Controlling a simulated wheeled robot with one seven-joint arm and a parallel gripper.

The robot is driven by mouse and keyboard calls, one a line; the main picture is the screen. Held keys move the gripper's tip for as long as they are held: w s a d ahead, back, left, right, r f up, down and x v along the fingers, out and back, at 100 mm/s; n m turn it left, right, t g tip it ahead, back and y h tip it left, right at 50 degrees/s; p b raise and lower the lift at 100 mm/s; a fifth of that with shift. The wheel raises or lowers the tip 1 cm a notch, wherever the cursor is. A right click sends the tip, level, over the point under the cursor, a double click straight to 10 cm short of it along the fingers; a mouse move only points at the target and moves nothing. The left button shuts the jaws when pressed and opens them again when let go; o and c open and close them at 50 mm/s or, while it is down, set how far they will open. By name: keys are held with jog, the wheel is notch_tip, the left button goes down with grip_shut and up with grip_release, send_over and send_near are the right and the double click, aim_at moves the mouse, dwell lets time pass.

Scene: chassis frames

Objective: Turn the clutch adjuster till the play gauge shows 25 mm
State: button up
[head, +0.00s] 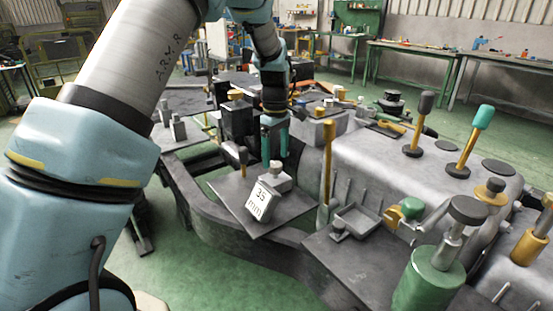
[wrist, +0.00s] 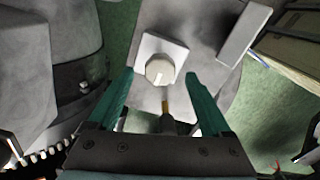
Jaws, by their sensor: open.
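The play gauge (head: 263,200) is a tilted pale plate on a grey platform, reading 35 mm. Just behind it stands a pale round knob (head: 276,168) on a squarish base, which looks like the clutch adjuster. In the wrist view the knob (wrist: 160,70) shows from above, with a mark on its face. My gripper (head: 275,148) is above and a little behind the knob in the head view. Its teal fingers (wrist: 156,80) are open, with the knob between their tips in the picture. I see no contact, and the height gap is hard to judge.
A brass post (head: 328,150) stands right of the platform. A short lever (head: 243,157) stands left of the knob, and dark blocks (head: 237,118) stand behind. Several levers and a large green-based knob (head: 430,275) fill the right side. Green floor is open at front left.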

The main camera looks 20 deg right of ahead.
jog(key=shift+f, duration=1.05)
grip_shut()
